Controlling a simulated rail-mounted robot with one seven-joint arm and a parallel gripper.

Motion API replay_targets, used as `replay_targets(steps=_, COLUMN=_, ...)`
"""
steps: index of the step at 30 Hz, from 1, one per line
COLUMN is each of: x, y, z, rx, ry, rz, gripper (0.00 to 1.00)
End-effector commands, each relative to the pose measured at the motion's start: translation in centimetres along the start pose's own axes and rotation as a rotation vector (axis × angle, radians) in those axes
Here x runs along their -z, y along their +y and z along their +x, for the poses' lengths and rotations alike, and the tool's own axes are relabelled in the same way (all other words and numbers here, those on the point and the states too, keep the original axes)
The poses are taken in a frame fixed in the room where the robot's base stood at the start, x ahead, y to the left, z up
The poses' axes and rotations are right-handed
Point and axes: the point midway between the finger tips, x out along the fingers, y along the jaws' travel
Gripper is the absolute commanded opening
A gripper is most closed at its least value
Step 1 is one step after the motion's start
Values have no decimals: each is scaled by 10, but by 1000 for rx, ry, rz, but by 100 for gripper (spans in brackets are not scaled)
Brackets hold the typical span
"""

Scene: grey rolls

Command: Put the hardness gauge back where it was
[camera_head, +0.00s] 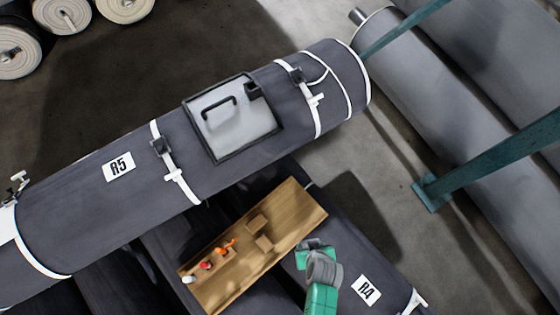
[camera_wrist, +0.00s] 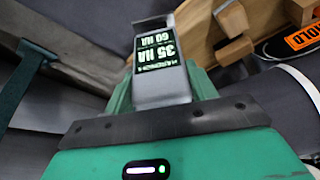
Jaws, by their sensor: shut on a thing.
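The hardness gauge (camera_wrist: 163,72) is a grey device with a dark screen showing green text that reads 35 HA and 60 HA. My gripper (camera_wrist: 162,92) is shut on it, with green fingers on both sides. In the head view my gripper (camera_head: 309,247) is beside the right edge of the wooden board (camera_head: 292,205), and I cannot make out the gauge there. Two wooden blocks (camera_head: 257,223) stand on the board near its middle. Wooden blocks also show in the wrist view (camera_wrist: 235,50), to the right of the gauge.
A red item (camera_head: 207,264), an orange item (camera_head: 228,246) and a white item (camera_head: 188,279) are at the board's lower left. Large grey rolls labelled R5 (camera_head: 118,166) and R4 (camera_head: 367,290) lie around it. A teal post (camera_head: 480,165) stands right. An orange HOLD label (camera_wrist: 302,38) shows.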

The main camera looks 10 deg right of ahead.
Motion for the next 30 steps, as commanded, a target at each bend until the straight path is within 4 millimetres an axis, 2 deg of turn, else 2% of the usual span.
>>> replay_targets(steps=4, x=-2, y=1, z=2, rx=-1, ry=1, rz=1, gripper=36)
replay_targets(steps=7, x=13, y=0, z=12, rx=-2, ry=4, rz=0, gripper=36)
replay_targets(steps=16, x=97, y=-3, z=57, rx=-2, ry=5, rz=-2, gripper=36)
replay_targets(steps=21, x=128, y=-4, z=69, rx=-1, ry=2, rz=-1, gripper=36)
replay_targets(steps=30, x=142, y=-5, z=76, rx=-1, ry=1, rz=0, gripper=36)
